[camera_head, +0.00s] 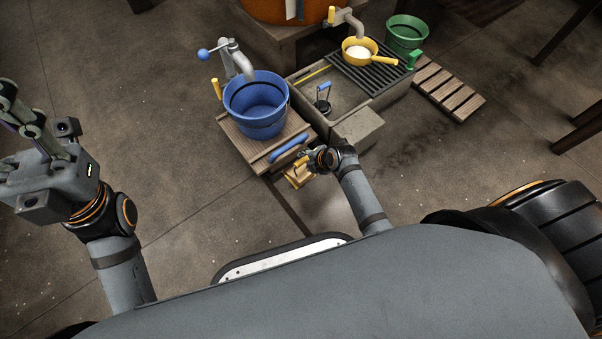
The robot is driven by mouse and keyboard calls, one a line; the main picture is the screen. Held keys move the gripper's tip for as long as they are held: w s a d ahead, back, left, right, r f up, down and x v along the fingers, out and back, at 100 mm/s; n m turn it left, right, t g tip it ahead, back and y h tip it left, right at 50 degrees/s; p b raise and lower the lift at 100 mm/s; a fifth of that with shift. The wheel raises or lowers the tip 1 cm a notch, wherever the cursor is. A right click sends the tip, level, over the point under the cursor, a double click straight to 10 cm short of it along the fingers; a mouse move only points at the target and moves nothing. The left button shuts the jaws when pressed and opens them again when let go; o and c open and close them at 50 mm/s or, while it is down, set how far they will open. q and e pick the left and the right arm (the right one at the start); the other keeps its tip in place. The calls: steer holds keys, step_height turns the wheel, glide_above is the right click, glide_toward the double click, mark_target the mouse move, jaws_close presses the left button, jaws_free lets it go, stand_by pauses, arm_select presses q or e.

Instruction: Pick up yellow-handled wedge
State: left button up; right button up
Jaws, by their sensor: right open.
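A small wooden piece with yellow on it, which looks like the yellow-handled wedge (295,176), is at the front right corner of the wooden stand, partly hidden by my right gripper. My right gripper (308,158) is open right above and beside it. I cannot tell whether the fingers touch it. My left gripper (22,118) is far off at the left edge, raised over bare floor, with nothing visible in it. Its fingers are partly cut off, so its opening is unclear.
A blue bucket (258,112) sits on the wooden stand (245,146) under a tap, with a blue handle bar (289,148) at the front. A stone sink (350,103) with a yellow pan (358,52) and green bucket (406,36) is right behind. Floor to the left is clear.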

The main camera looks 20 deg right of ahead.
mark_target(304, 161)
steer(key=b+x, duration=0.3)
steer(key=x, duration=0.1)
steer(key=shift+w+a+f+b, duration=0.1)
steer(key=shift+w+f+b, duration=0.15)
steer(key=shift+b, duration=0.15)
steer(key=shift+w+f, duration=0.1)
steer(key=shift+r, duration=0.2)
jaws_close()
